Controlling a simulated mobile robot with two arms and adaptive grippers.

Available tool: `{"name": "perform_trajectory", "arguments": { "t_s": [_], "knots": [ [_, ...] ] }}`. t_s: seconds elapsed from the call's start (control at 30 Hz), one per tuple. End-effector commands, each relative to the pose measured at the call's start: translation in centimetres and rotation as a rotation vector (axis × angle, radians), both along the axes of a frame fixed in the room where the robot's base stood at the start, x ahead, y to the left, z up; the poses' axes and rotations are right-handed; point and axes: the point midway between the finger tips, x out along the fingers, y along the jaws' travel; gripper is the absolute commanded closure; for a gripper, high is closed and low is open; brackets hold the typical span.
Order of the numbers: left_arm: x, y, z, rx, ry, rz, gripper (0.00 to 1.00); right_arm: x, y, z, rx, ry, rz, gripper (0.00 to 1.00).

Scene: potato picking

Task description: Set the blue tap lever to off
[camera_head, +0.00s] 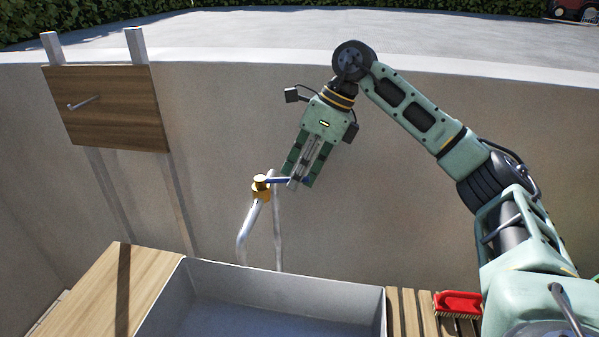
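The tap has a brass body (261,188) on top of a silver pipe, above the sink's far edge. Its blue lever (277,181) sticks out to the right, roughly level. My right gripper (298,183) comes down from the upper right, with its fingertips at the lever's free end. The fingertips overlap the lever's end in the picture; I cannot tell if they touch it, or whether the fingers are open or closed around it. My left gripper is not in view.
A grey sink (285,278) lies below the tap, with a wooden counter (95,290) to its left. Wooden slats (408,312) and a red brush (459,304) are at its right. A wooden board with a peg (120,110) stands at the left, before the concrete wall (400,215).

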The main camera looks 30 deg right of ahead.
Motion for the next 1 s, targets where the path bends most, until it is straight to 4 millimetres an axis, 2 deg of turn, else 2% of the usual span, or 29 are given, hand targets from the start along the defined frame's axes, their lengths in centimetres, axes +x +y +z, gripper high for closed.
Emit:
{"name": "perform_trajectory", "arguments": {
  "t_s": [0.1, 0.27, 0.67, 0.8, 1.0],
  "knots": [
    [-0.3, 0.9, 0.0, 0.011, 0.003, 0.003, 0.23, 0.0, 0.0, 0.0, 0.001, 0.001, 0.000, 0.72],
    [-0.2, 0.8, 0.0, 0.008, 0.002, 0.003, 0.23, -0.1, -0.5, 1.3, 0.001, -0.002, -0.002, 0.72],
    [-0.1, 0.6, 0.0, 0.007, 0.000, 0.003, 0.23, -1.3, -3.9, 9.1, 0.003, -0.004, 0.000, 0.72],
    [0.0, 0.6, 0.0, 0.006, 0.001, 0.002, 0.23, -1.5, -4.5, 10.2, 0.000, -0.001, -0.001, 0.72],
    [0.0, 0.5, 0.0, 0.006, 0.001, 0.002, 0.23, -1.6, -4.9, 10.8, 0.000, 0.000, 0.000, 0.72]
  ]
}}
